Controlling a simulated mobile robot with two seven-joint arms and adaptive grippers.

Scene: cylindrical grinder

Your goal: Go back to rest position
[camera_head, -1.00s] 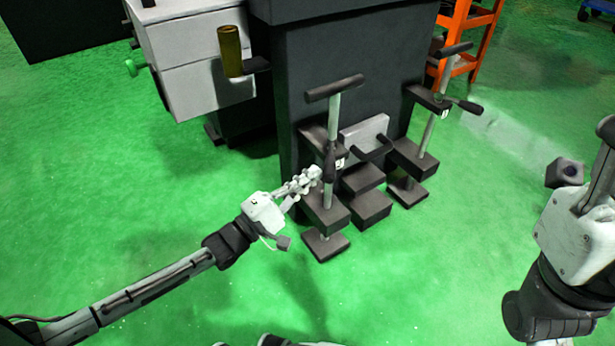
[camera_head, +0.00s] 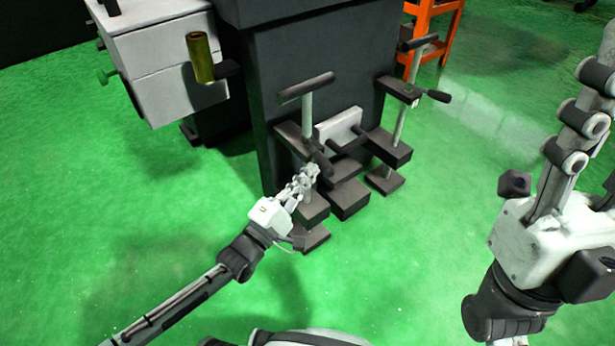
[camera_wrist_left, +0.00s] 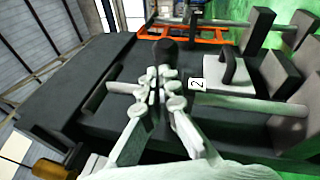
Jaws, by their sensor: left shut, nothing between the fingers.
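My left gripper (camera_head: 313,172) is shut and empty. In the head view its fingertips are at the left clamp, close to the clamp's dark lower lever; I cannot tell whether they touch. In the left wrist view the fingers (camera_wrist_left: 158,86) are together in front of a dark round knob (camera_wrist_left: 165,52). The left clamp's T-handle (camera_head: 306,87) stands above the gripper on a grey rod. My right gripper (camera_head: 590,100) is at the right edge, large and close to the camera, away from the machine. Its fingertips are partly cut off.
The dark machine body (camera_head: 310,70) stands behind the clamps. A right clamp (camera_head: 400,115) and a pale plate (camera_head: 338,125) are beside the left one. A white box with a yellow cylinder (camera_head: 201,58) is at upper left, an orange frame (camera_head: 430,40) behind. Green floor is open in front.

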